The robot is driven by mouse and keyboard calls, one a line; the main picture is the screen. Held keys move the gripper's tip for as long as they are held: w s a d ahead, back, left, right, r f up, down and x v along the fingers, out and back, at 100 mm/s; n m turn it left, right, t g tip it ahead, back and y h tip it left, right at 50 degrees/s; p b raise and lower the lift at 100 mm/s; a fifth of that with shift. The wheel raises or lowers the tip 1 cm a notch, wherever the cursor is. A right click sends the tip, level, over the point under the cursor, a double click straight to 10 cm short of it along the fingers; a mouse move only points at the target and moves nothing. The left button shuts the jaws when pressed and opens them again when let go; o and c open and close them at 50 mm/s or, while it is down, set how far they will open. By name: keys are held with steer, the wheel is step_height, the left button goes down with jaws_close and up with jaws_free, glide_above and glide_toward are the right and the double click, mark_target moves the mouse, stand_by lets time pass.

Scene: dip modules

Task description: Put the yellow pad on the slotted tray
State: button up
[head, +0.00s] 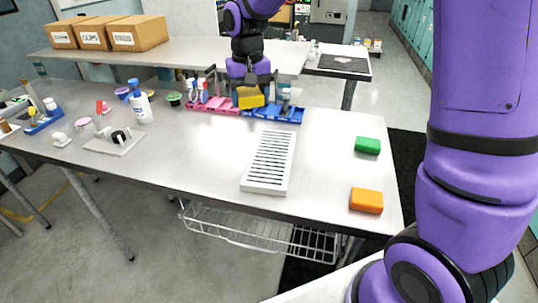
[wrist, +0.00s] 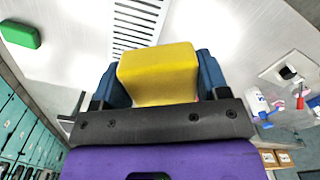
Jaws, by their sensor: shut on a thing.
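The yellow pad (head: 250,97) is held in my gripper (head: 250,90), above the far part of the table in front of the pink and blue bins. In the wrist view the yellow pad (wrist: 158,75) sits between the two blue fingers of my gripper (wrist: 158,82), which is shut on it. The white slotted tray (head: 246,184) lies on the table nearer to the head camera, apart from the pad, with no object on it. Part of the slotted tray (wrist: 146,8) shows beyond the pad in the wrist view.
A green pad (head: 367,146) and an orange pad (head: 366,201) lie right of the tray. A pink bin (head: 213,108) and a blue bin (head: 285,116) with small items stand at the back. A white bottle (head: 140,108) stands left. The table around the tray is clear.

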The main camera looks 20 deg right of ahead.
steer(key=w+d+f+m, duration=0.2)
steer(key=d+f+m, duration=0.4)
steer(key=d+f, duration=1.25)
glide_above(267, 171)
steer(key=shift+f, duration=2.05)
steer(key=shift+f, duration=0.15)
steer(key=o, duration=1)
